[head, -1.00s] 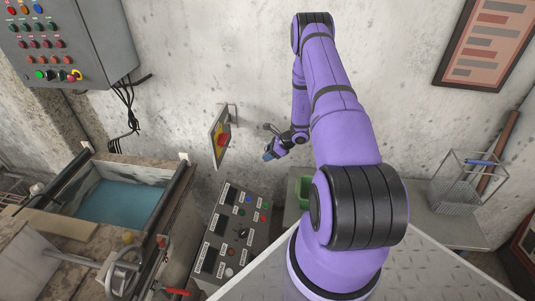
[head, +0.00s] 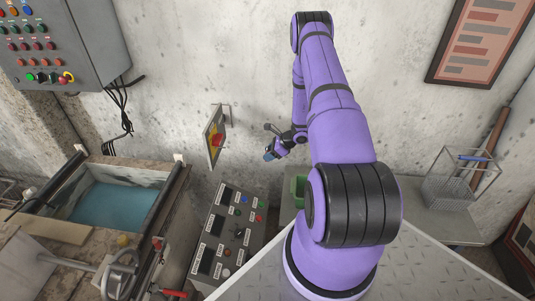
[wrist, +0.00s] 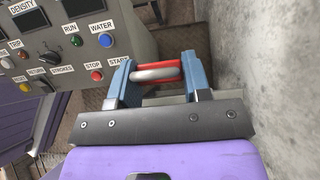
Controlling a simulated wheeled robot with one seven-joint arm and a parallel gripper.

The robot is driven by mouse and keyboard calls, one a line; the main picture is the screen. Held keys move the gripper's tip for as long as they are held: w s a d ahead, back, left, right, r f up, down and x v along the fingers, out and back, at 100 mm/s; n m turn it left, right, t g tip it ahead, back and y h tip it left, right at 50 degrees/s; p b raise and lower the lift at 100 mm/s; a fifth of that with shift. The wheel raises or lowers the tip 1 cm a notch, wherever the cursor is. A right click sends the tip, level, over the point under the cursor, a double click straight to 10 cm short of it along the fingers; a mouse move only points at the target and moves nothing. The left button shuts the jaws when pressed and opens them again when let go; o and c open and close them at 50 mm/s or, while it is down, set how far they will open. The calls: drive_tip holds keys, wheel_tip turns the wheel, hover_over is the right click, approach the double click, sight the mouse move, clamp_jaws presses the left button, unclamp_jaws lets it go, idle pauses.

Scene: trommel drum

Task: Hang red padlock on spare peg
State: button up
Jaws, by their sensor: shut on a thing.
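My gripper (wrist: 154,88) is shut on the red padlock (wrist: 142,63). Its red body shows between the two blue fingers in the wrist view, with the grey shackle lying across it on the near side. In the head view my gripper (head: 270,154) hangs in front of the wall, right of a tilted board with a red and yellow switch (head: 216,141). The padlock cannot be made out there. A small grey bracket or peg (head: 226,112) juts out at the board's upper right. I cannot tell whether this is the spare peg.
A grey console with buttons (head: 224,238) stands below the board and also shows in the wrist view (wrist: 110,65). The concrete wall (wrist: 275,60) runs close along the right of the wrist view. A green container (head: 298,188) and a wire basket (head: 455,185) stand on the bench.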

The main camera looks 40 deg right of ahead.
drive_tip(key=shift+s+d, duration=0.5)
drive_tip(key=shift+s, duration=0.15)
drive_tip(key=s+d, duration=0.1)
drive_tip(key=s, duration=0.1)
drive_tip(key=s+d, duration=0.2)
drive_tip(key=shift+s+d, duration=0.25)
drive_tip(key=shift+s, duration=0.05)
idle(0.7)
idle(0.8)
drive_tip(key=w+a+r, duration=0.1)
drive_tip(key=w+r, duration=0.1)
drive_tip(key=w, duration=0.9)
drive_tip(key=w+a+r, duration=0.2)
drive_tip(key=w, duration=0.9)
drive_tip(key=w+a+f, duration=0.1)
drive_tip(key=w+a, duration=0.4)
drive_tip(key=w, duration=0.2)
drive_tip(key=shift+w+a+f, duration=0.15)
drive_tip(key=shift+w+a, duration=0.05)
drive_tip(key=shift+w, duration=0.05)
idle(0.4)
